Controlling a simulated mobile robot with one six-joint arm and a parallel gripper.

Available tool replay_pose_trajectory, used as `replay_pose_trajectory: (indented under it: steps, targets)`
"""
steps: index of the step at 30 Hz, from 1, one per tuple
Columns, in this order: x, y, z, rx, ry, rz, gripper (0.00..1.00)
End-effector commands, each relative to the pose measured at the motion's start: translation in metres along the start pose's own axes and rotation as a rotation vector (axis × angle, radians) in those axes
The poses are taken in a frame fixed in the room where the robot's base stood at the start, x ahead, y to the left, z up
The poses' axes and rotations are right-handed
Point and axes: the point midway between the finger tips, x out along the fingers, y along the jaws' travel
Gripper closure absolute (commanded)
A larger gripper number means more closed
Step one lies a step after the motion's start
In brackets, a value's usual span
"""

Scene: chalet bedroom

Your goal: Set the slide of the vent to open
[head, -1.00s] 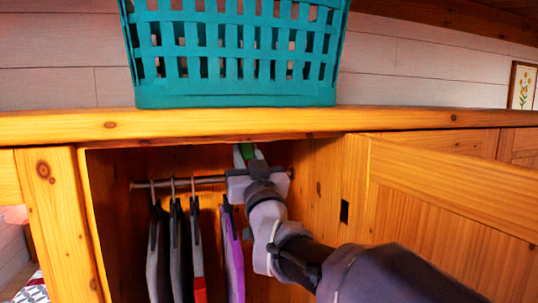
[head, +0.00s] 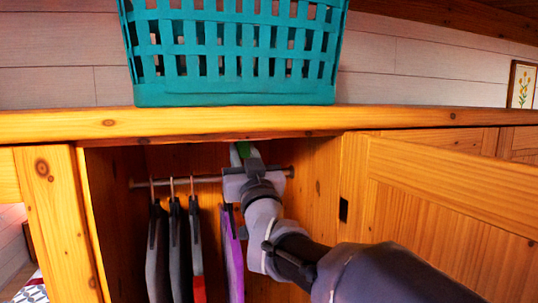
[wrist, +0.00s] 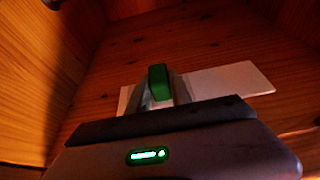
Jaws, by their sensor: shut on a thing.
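The vent is a pale plate (wrist: 235,80) on the wooden back wall of the cupboard in the wrist view. Its slide is a green knob (wrist: 158,80), nearer the plate's left end in that view. My gripper (wrist: 160,98) is shut on the green slide. Most of the vent plate is hidden there by my gripper. I see no open or closed marking.
A metal rail (head: 205,181) crosses the cupboard, with several hanging garments (head: 175,240) just left of my arm. The cupboard door (head: 450,200) stands open on the right. A teal basket (head: 235,95) stands on top. The cupboard's right side is free of garments.

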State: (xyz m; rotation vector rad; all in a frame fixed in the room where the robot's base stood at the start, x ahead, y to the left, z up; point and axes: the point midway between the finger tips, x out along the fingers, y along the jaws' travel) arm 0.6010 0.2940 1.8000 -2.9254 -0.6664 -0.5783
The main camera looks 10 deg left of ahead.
Motion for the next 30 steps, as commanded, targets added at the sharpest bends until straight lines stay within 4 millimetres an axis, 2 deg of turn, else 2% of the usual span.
replay_pose_trajectory:
  steps: [6,10,15,23,24,26,30]
  targets:
    - [-0.002,-0.053,0.002,0.004,0.009,-0.005,1.00]
    - [-0.001,-0.076,0.000,0.003,0.007,-0.004,1.00]
    - [-0.001,-0.088,-0.002,0.002,0.005,-0.003,1.00]
    - [0.000,-0.088,-0.003,0.002,0.005,-0.003,1.00]
    - [0.000,-0.088,-0.003,0.002,0.005,-0.003,0.67]
    - [0.000,-0.088,-0.002,0.002,0.005,-0.003,0.55]
    - [-0.001,-0.087,-0.002,0.002,0.004,-0.002,0.53]
